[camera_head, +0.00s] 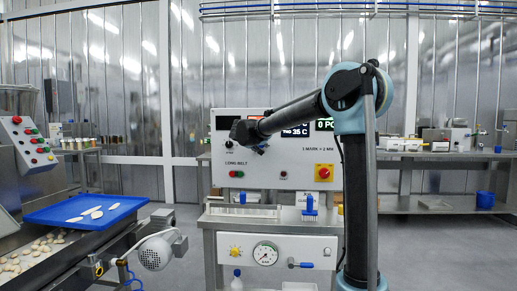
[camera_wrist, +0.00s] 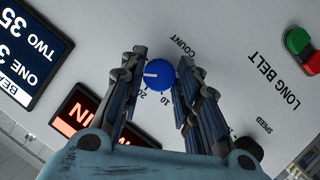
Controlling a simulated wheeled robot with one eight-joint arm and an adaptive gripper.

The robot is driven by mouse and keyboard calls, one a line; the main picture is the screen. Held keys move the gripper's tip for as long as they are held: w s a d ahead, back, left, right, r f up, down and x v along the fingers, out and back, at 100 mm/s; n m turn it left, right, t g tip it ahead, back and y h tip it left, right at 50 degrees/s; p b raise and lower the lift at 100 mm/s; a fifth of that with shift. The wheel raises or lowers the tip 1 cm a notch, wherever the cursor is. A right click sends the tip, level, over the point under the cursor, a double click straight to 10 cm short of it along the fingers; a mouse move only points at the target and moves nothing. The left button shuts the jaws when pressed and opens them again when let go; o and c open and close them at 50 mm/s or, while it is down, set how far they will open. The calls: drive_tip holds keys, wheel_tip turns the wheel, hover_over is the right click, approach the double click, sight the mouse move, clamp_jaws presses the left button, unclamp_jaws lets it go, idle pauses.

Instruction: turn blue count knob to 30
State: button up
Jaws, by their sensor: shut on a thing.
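The blue count knob (camera_wrist: 160,74) sits on the pale panel under the label COUNT in the wrist view. Its white pointer line points left in the picture, past the printed 20 and away from the 10. Any number at the pointer's end is hidden behind a finger. My gripper (camera_wrist: 163,62) has one finger on each side of the knob and is shut on it. In the head view my gripper (camera_head: 246,132) is at the upper left of the control panel (camera_head: 290,157), and covers the knob there.
A dark speed knob (camera_wrist: 249,146) and green and red belt buttons (camera_wrist: 302,48) lie to the right in the wrist view. Lit displays (camera_wrist: 30,48) are at left. A red stop button (camera_head: 323,172) and a blue tray (camera_head: 85,211) with pasta stand clear of my gripper.

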drive_tip(key=o, duration=1.1)
drive_tip(key=shift+w, duration=0.1)
drive_tip(key=shift+c, duration=0.2)
drive_tip(key=v, duration=1.2)
drive_tip(key=shift+d+f, duration=0.1)
drive_tip(key=shift+d, duration=0.1)
